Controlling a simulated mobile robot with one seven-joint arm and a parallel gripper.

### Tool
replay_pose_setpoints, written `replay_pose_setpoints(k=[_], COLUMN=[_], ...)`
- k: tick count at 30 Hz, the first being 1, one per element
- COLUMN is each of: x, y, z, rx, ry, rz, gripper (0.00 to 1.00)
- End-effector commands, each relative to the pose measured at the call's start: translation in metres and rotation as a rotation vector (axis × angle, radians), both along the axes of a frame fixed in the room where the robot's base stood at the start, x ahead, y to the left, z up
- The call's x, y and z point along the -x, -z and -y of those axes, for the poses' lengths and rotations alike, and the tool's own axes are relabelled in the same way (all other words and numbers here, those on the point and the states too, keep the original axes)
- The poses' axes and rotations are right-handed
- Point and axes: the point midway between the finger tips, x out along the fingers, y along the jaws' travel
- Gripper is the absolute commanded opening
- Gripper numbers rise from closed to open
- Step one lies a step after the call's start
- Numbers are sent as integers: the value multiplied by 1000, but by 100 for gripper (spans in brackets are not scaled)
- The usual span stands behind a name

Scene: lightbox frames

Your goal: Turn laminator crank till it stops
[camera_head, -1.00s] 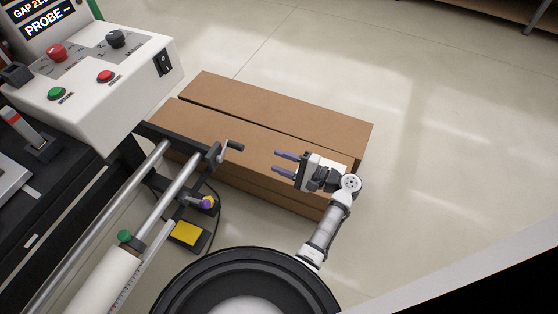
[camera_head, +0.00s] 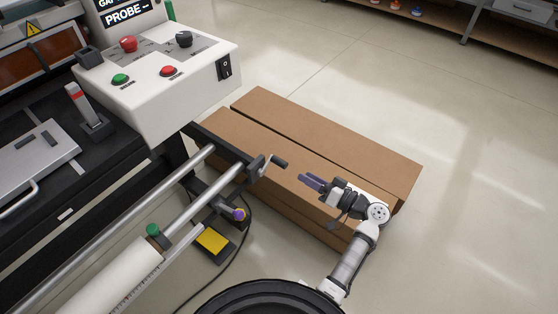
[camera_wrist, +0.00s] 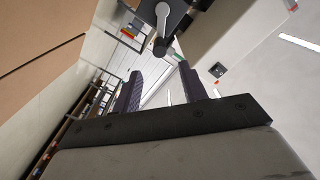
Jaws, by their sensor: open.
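The laminator (camera_head: 160,85) stands at the left with a white control box on its side. Its small dark crank (camera_head: 272,164) sticks out from the bracket at the end of the metal rails, pointing right. My gripper (camera_head: 306,182) is to the right of the crank, apart from it, with its purple fingers pointing left toward it. In the wrist view the two fingers (camera_wrist: 160,88) are spread with nothing between them. The crank (camera_wrist: 161,30) shows there beyond the fingertips, near the top of the picture.
Brown cardboard boxes (camera_head: 335,135) lie on the floor behind and under my gripper. A yellow foot pedal (camera_head: 212,240) with a cable sits below the rails. A white roll (camera_head: 125,275) is at the lower left. The floor at right is clear; shelves (camera_head: 500,35) stand at the back.

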Motion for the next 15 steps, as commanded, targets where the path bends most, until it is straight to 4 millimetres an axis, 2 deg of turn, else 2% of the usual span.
replay_pose_setpoints(k=[9, 15], x=[-46, -68], y=[-3, -1], z=[-51, -75], rx=[-1, -2], ry=[-4, -2], rz=[-2, -4], gripper=[43, 43])
